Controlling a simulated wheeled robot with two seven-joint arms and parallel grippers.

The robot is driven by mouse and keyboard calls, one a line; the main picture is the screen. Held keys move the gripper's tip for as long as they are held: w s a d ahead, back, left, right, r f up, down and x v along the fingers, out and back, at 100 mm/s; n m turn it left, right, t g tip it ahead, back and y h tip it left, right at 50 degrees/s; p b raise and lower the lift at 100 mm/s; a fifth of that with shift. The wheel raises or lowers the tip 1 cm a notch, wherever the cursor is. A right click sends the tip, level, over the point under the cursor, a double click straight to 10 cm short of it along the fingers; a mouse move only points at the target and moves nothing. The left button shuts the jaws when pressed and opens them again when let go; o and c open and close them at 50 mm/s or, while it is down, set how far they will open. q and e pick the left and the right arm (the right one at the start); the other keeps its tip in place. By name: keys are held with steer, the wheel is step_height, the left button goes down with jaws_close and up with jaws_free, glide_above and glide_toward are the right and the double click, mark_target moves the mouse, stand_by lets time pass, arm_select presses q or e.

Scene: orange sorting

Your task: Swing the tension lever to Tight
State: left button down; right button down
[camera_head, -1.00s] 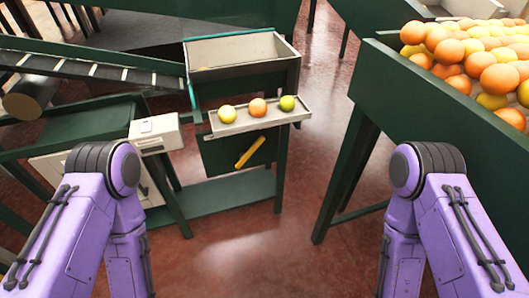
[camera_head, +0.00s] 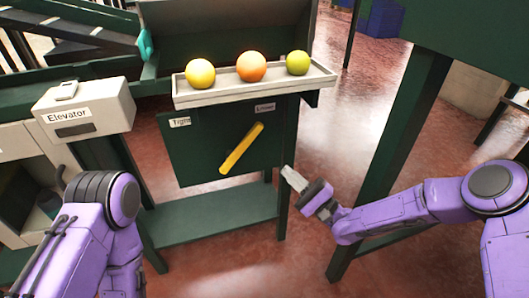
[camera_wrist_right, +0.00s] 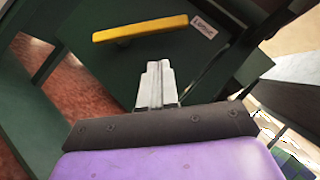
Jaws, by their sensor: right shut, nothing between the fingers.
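The yellow tension lever (camera_head: 241,149) is on a dark green panel (camera_head: 190,155) under the fruit shelf. It slants, with its upper end toward the "Loose" label (camera_head: 265,107) at the upper right and its lower end at the lower left. The "Tight" label (camera_head: 181,122) is at the panel's upper left. My right gripper (camera_head: 290,176) is shut and empty, to the right of and below the lever, apart from it. In the right wrist view the lever (camera_wrist_right: 140,29) lies beyond the shut fingertips (camera_wrist_right: 158,68). My left gripper is out of view.
A shelf (camera_head: 225,92) above the panel holds a yellow, an orange and a green fruit. A white "Elevator" box (camera_head: 86,109) stands at the left. A green stand leg (camera_head: 392,160) is at the right. The panel's front is clear.

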mark_target(240, 149)
steer(key=shift+s+r+g+y, duration=0.1)
steer(key=shift+r+g+y, duration=0.2)
steer(key=shift+r, duration=0.05)
steer(key=shift+d, duration=0.1)
steer(key=b+x, duration=0.1)
steer(key=x, duration=0.9)
